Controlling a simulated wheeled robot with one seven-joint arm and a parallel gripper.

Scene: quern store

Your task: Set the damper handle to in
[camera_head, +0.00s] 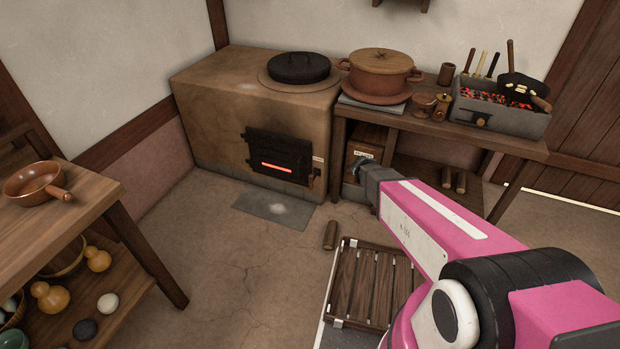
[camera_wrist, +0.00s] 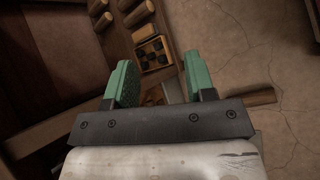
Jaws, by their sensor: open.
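The clay stove (camera_head: 255,115) stands at the back with a dark firebox door (camera_head: 278,157) that glows through a slot. A small dark piece (camera_head: 312,178) beside the door, below a pale label (camera_head: 318,159), may be the damper handle; its setting is too small to read. A brass knob (camera_head: 482,121) also sticks out of the front of the grey brazier (camera_head: 525,119). My gripper (camera_head: 362,170) is in front of the bench, right of the stove door. In the wrist view its green fingers (camera_wrist: 157,72) are apart with nothing held between them.
The bench (camera_head: 470,139) carries a lidded clay pot (camera_head: 380,70) and small cups. Under it stands a labelled wooden box (camera_head: 364,146). A log (camera_head: 331,235) and a slatted wooden rack (camera_head: 370,285) lie on the floor.

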